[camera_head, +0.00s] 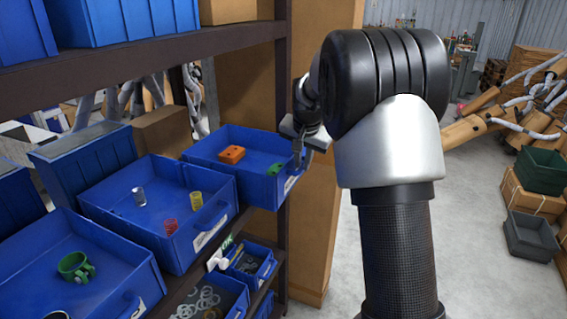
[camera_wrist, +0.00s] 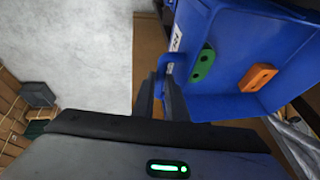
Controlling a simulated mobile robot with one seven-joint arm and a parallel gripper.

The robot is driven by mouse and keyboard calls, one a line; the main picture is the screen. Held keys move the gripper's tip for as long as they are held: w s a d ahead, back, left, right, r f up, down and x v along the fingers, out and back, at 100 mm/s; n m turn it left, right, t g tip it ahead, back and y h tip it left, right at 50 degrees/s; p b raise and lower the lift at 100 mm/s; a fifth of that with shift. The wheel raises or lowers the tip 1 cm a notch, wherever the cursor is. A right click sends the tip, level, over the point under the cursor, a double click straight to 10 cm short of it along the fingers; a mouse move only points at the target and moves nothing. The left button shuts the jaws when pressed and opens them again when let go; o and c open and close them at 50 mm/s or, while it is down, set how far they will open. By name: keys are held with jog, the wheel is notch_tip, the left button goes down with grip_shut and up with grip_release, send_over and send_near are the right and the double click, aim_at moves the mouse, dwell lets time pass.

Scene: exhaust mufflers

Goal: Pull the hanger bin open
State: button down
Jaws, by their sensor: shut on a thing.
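The hanger bin (camera_head: 232,178) is a blue open-topped bin at the far end of the shelf row, with an orange hanger (camera_head: 231,154) and a green hanger (camera_head: 264,179) inside. It stands out from the shelf. In the wrist view the bin (camera_wrist: 232,45) fills the upper right, with the green hanger (camera_wrist: 203,62) and orange hanger (camera_wrist: 258,77) in it. My gripper (camera_head: 301,152) is at the bin's front. In the wrist view its fingers (camera_wrist: 161,92) are shut on the blue front handle (camera_wrist: 164,68). My arm hides part of the bin's front side in the head view.
Another blue bin (camera_head: 121,213) with a metal sleeve, a red ring and a yellow piece stands nearer, beside one with a green clamp (camera_head: 76,267). Smaller bins (camera_head: 215,296) sit lower. A dark shelf beam (camera_head: 150,52) runs above. Grey floor (camera_head: 480,215) is open to the right.

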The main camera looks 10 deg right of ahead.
jog(key=s+d+b, duration=0.1)
jog(key=s+d, duration=0.4)
jog(key=d, duration=0.3)
jog(key=shift+s+b, duration=0.4)
jog(key=c, duration=2)
grip_release()
jog(key=shift+c, duration=0.2)
jog(key=shift+r, duration=0.15)
jog(key=v, duration=1.7)
jog(key=shift+p, duration=0.4)
jog(key=shift+r, duration=0.15)
